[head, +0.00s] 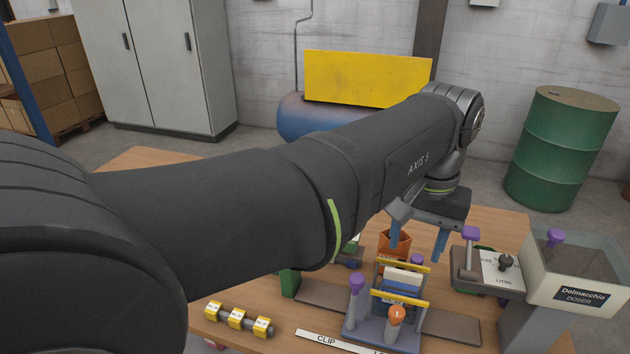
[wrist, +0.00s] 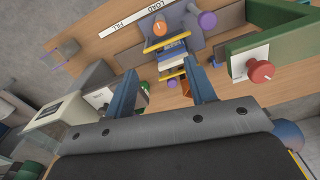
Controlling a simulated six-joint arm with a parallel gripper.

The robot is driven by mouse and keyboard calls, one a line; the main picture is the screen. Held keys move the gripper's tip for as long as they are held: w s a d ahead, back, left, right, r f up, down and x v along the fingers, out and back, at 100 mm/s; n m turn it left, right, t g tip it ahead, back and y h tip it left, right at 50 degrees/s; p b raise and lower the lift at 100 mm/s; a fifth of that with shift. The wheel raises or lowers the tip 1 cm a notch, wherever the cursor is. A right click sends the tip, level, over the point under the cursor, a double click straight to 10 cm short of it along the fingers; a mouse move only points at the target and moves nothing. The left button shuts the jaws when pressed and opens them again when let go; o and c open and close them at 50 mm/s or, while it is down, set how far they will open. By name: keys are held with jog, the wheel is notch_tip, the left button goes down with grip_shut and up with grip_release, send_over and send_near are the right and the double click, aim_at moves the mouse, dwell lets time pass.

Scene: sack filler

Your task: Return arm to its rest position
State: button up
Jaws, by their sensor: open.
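My arm reaches from the left across the head view. My gripper (head: 411,252) hangs at its end above the table, with two blue fingers pointing down. In the wrist view my gripper (wrist: 158,78) shows its fingers spread apart, with nothing held between them. The carriage (head: 378,332) with yellow bars and a small white-and-blue sack (head: 401,281) stands below and in front of the fingers. The sack (wrist: 173,52) appears beyond the fingertips in the wrist view. I cannot tell exactly how high the fingers are above it.
The wooden table (head: 497,226) holds a doser (head: 575,280) at right, a lever unit (head: 490,268) beside it, and yellow-labelled blocks (head: 237,318) at front left. An orange container (head: 394,247) sits behind the carriage. A green drum (head: 562,145) stands on the floor behind.

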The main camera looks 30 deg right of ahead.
aim_at(397, 311)
dwell(0.3)
notch_tip(397, 311, down, 18)
jog(key=shift+r, duration=0.2)
dwell(0.4)
jog(key=shift+r, duration=0.1)
